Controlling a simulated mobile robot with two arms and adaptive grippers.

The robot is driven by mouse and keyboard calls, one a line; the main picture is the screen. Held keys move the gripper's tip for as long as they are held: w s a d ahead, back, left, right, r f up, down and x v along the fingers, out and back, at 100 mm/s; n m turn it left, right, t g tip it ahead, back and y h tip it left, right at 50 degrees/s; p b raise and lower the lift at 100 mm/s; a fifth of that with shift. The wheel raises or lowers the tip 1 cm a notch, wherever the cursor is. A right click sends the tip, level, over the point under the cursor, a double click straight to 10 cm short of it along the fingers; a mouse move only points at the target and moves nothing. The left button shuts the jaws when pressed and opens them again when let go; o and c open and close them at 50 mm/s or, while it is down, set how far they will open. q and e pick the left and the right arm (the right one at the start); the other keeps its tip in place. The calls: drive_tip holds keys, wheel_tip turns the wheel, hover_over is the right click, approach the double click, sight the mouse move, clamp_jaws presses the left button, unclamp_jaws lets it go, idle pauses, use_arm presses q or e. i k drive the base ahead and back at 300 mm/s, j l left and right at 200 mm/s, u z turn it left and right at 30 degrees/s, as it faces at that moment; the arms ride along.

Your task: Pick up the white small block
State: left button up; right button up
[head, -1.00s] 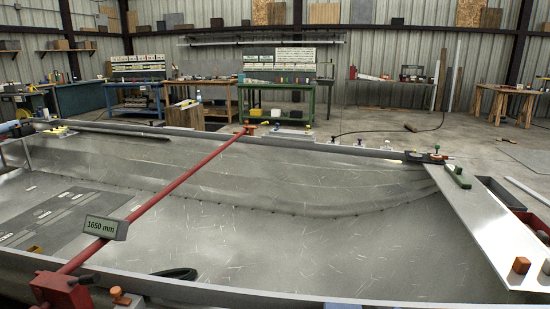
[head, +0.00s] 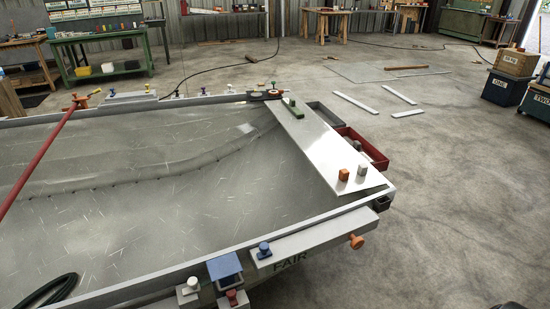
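A small white block (head: 362,170) stands on the near end of the pale flat board (head: 318,148) at the hull's right end. It is just right of a small orange-brown block (head: 343,174), with a narrow gap between them. Neither of my grippers shows in the head view, so nothing of mine is seen near the block.
A green block (head: 291,107) lies on the board's far end. A red tray (head: 365,146) sits just beyond the board's right side. Clamps with coloured knobs line the hull's near rim (head: 200,263). Concrete floor (head: 460,200) to the right is largely clear.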

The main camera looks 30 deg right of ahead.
sight(362, 170)
drive_tip(key=z, duration=1.25)
